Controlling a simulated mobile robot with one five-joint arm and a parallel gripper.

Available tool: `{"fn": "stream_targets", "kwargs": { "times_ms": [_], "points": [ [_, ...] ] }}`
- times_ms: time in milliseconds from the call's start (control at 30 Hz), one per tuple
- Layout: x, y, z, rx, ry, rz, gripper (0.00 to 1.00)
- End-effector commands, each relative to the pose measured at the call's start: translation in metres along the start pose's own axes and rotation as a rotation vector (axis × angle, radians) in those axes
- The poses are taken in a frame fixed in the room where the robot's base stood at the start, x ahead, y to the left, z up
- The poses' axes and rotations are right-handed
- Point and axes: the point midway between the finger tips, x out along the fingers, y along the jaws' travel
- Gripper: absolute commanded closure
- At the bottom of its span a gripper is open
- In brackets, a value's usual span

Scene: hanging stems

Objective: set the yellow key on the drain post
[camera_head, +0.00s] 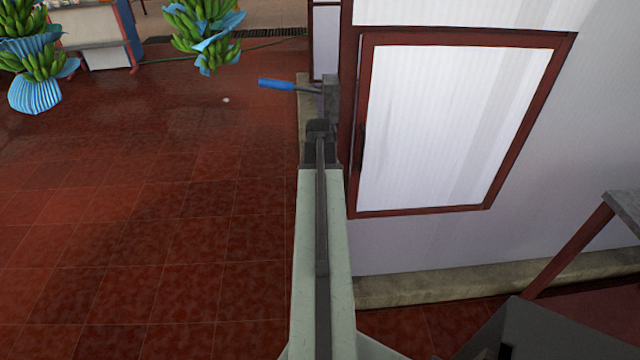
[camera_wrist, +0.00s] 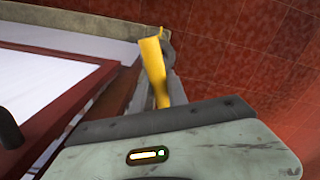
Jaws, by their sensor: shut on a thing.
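The yellow key (camera_wrist: 153,68) is a bright yellow bar standing out beyond the pale housing of my arm in the wrist view. My gripper (camera_wrist: 166,78) is shut on it, with grey parts showing just beside the yellow. In the head view my gripper (camera_head: 328,98) is at the far end of my outstretched arm, close to the wall corner, and the yellow key is hidden there. I cannot make out the drain post in either view.
A blue-handled bar (camera_head: 276,84) juts left beside my gripper; its mounting is unclear. A red-framed white panel (camera_head: 455,125) and the wall are close on the right. Hanging banana bunches (camera_head: 205,35) are at upper left. The red tiled floor (camera_head: 150,230) is clear on the left.

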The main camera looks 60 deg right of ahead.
Motion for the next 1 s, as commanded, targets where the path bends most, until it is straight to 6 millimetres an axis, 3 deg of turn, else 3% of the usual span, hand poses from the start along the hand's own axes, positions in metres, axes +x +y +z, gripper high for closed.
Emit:
{"fn": "stream_targets", "kwargs": {
  "times_ms": [33, 100, 267, 567, 1000],
  "points": [
    [-0.021, 0.001, 0.000, 0.097, 0.000, 0.000, 1.00],
    [-0.032, 0.003, 0.001, 0.233, 0.000, 0.000, 1.00],
    [-0.040, 0.004, 0.001, 0.414, 0.000, 0.000, 1.00],
    [-0.029, 0.003, 0.000, 0.425, 0.000, 0.000, 1.00],
    [0.018, 0.003, 0.000, 0.423, 0.000, 0.000, 1.00]
  ]
}}
